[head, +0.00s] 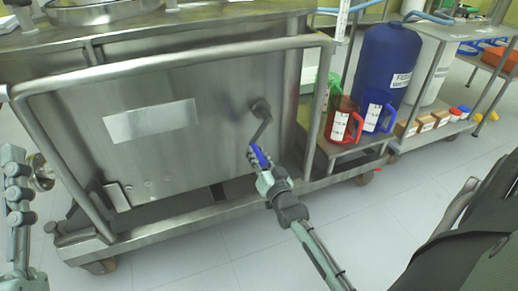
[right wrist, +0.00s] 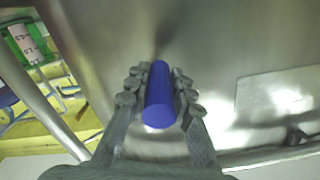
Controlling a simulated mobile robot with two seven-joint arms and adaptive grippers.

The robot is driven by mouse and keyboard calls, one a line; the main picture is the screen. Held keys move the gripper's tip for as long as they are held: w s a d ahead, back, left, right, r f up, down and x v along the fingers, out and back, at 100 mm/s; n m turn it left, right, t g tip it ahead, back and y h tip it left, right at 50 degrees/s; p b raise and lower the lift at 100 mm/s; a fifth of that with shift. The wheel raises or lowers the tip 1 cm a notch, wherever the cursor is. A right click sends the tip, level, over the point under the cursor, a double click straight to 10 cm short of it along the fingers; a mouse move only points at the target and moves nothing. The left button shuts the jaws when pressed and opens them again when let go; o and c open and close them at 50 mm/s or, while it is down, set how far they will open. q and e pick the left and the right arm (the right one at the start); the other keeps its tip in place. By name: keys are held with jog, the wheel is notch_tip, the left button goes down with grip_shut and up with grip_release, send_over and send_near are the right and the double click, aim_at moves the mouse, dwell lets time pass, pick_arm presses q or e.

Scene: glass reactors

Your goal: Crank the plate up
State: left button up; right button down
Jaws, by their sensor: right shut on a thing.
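The crank (head: 261,117) is a metal arm on the front panel of the steel cart, with a blue handle at its lower end. The crank arm hangs down and slightly left from its hub. My right gripper (head: 262,165) is shut on the blue handle (right wrist: 158,98), which lies between both fingers in the right wrist view (right wrist: 158,95). My left gripper (head: 20,195) is at the left edge of the head view, beside the cart, away from the crank; its jaw state is unclear. The plate cannot be made out for certain.
The steel cart (head: 160,150) has a tubular rail (head: 180,65) around its front panel and a blank label (head: 150,120). At right, a shelf cart holds a blue drum (head: 385,65), red and blue jugs (head: 343,122) and small boxes. The floor in front is clear.

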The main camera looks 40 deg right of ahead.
pick_arm(q)
jog(key=w+a+f+g+y+p, duration=0.25)
jog(key=f+g, duration=0.25)
jog(key=f, duration=0.3)
jog(key=w+a+f+g+y+p, duration=0.1)
jog(key=a+f+g+y+p, duration=0.15)
jog(key=f+g, duration=0.4)
jog(key=s+a+f+n+g+y+p, duration=0.2)
jog(key=s+a+f+g+y+p, duration=0.25)
jog(key=s+a+f+g, duration=0.75)
pick_arm(e)
jog(key=a+r+m+p, duration=0.2)
jog(key=a+r+m, duration=0.1)
jog(key=r+m, duration=1.2)
pick_arm(q)
notch_tip(320, 180, down, 11)
jog(key=a+t, duration=0.1)
jog(key=t, duration=0.2)
jog(key=shift+s, duration=0.2)
pick_arm(e)
jog(key=s+d+r+m, duration=0.1)
jog(key=d+r+m, duration=0.3)
jog(key=d+m, duration=0.4)
jog(key=shift+d+m, duration=0.2)
jog(key=shift+m, duration=2.4)
pick_arm(q)
jog(key=shift+a+r, duration=0.1)
pick_arm(e)
jog(key=shift+s, duration=0.1)
jog(key=shift+d, duration=0.1)
